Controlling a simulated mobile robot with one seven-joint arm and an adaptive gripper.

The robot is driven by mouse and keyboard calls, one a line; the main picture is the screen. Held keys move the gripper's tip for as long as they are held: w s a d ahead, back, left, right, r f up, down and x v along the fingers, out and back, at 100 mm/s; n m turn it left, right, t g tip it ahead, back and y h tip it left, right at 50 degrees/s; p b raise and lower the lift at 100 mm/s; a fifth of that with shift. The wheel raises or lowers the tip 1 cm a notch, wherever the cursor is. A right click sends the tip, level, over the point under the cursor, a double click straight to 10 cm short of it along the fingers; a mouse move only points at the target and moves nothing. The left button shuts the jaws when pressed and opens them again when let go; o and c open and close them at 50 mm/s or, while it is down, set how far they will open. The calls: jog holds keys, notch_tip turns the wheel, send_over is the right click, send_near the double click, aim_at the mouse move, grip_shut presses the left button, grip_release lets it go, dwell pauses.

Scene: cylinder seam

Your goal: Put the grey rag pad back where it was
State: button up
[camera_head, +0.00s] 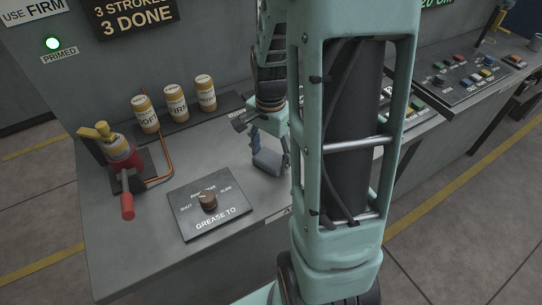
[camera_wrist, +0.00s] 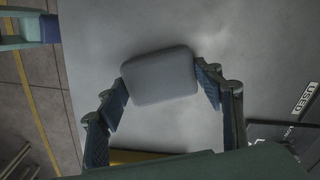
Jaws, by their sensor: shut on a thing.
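The grey rag pad (camera_wrist: 160,76) is a rounded block held between the two blue fingers of my gripper (camera_wrist: 162,84) in the wrist view. My gripper is shut on it, with a finger against each end. In the head view, the pad (camera_head: 267,161) shows at the gripper (camera_head: 272,150) above the grey bench top, left of my arm column. I cannot tell how far it is from the surface. My arm hides part of the bench behind and to the right.
On the grey bench (camera_head: 250,190) are a dial plate (camera_head: 185,217) marked "GREASE TO", a red-and-yellow grease pump (camera_head: 118,157) and several labelled canisters (camera_head: 176,104). A button console (camera_head: 470,75) stands at the right. The wrist view shows a "USED" label (camera_wrist: 305,98).

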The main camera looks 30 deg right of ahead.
aim_at(270, 158)
jog(key=shift+f, duration=0.15)
jog(key=o, duration=1.1)
notch_tip(270, 158, up, 12)
jog(key=shift+r+p, duration=0.2)
jog(key=shift+p, duration=0.15)
